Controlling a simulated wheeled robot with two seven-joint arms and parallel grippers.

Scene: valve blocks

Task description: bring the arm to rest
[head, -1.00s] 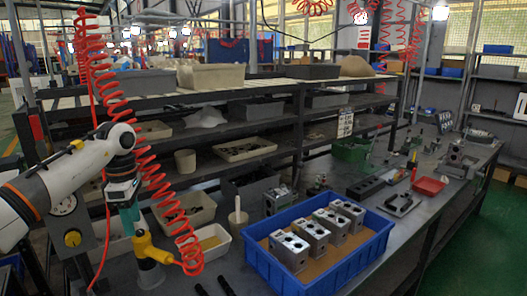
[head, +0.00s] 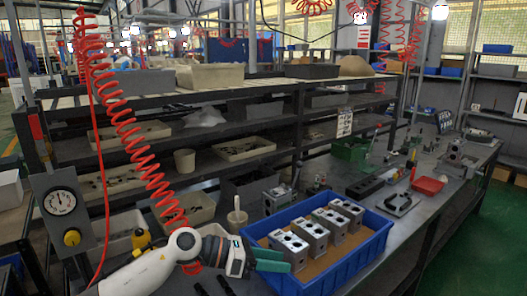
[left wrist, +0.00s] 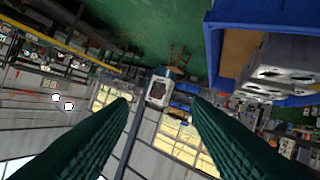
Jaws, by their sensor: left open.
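My left gripper (head: 282,261) points right at the near left corner of the blue bin (head: 345,272) in the head view. Its dark green fingers overlap the bin's wall in the picture; whether they touch it I cannot tell. In the left wrist view the two fingers (left wrist: 161,104) stand wide apart with nothing between them. The bin also shows at the upper right of that view (left wrist: 213,50), with metal valve blocks (left wrist: 285,62) in it. In the head view several valve blocks (head: 312,236) stand in a row in the bin. My right gripper is not in view.
A red coiled hose (head: 128,130) hangs at the left near a pressure gauge (head: 60,203). A red tray (head: 429,186) lies farther right on the bench. Shelves with trays run behind.

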